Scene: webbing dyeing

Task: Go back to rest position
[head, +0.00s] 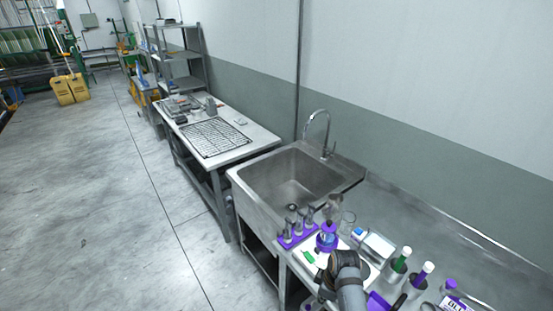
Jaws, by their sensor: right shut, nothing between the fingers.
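My right arm rises from the bottom edge over the steel counter. My right gripper (326,288) shows small and dark beside the arm's bend, partly hidden by it; it is shut and holds nothing. My left gripper is not in view. Near the right gripper, a purple rack (298,237) with several metal cylinders stands behind it on the counter. A purple-based glass vessel (327,238) stands to the right of the rack.
A steel sink (290,180) with a tall tap (318,128) lies behind the rack. A boxy device (373,246) is near the arm. A table (244,148) bears a black grid. The floor at left is clear.

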